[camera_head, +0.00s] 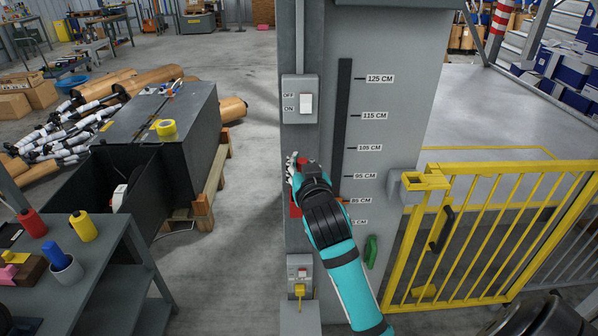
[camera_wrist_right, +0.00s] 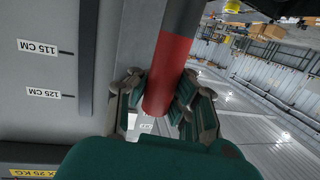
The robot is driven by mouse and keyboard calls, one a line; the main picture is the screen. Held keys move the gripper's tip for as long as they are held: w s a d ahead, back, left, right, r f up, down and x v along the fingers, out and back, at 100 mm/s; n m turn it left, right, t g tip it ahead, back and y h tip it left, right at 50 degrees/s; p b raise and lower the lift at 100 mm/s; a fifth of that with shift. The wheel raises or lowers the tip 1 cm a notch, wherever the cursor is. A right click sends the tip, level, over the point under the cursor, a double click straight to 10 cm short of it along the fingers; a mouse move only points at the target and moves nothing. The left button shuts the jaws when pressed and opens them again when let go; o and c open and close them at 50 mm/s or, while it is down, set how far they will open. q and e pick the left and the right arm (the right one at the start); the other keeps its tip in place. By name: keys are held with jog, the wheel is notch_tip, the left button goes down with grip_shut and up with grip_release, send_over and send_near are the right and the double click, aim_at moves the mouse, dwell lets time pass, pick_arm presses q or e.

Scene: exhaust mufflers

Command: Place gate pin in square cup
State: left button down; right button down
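My right gripper (camera_head: 300,172) is at the front of the grey column, to the left of the height scale. In the right wrist view its fingers (camera_wrist_right: 160,108) close around a red and grey cylinder (camera_wrist_right: 168,80), which looks like the gate pin. Red parts of it (camera_head: 296,209) show around the gripper in the head view; the rest is hidden by the hand. A yellow square holder (camera_head: 425,181), seemingly the square cup, sits at the top left corner of the yellow gate, right of and apart from the gripper. My left gripper is not in view.
The column (camera_head: 405,90) carries a switch box (camera_head: 300,98) above the hand. The yellow gate (camera_head: 500,230) fills the right side, with a black handle (camera_head: 441,229). A green handle (camera_head: 371,251) is low on the column. A grey cart (camera_head: 90,265) stands left.

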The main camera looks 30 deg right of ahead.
jog(key=x, duration=0.4)
jog(key=d+r+p+x, duration=0.1)
jog(key=x, duration=0.1)
jog(key=shift+s, duration=0.1)
jog(key=shift+f, duration=0.85)
notch_tip(320, 180, down, 6)
jog(key=shift+r+p, duration=0.2)
jog(key=shift+p, duration=0.35)
jog(key=shift+f, duration=0.1)
jog(key=c, duration=2)
grip_release()
jog(key=shift+f, duration=0.15)
jog(key=o, duration=0.6)
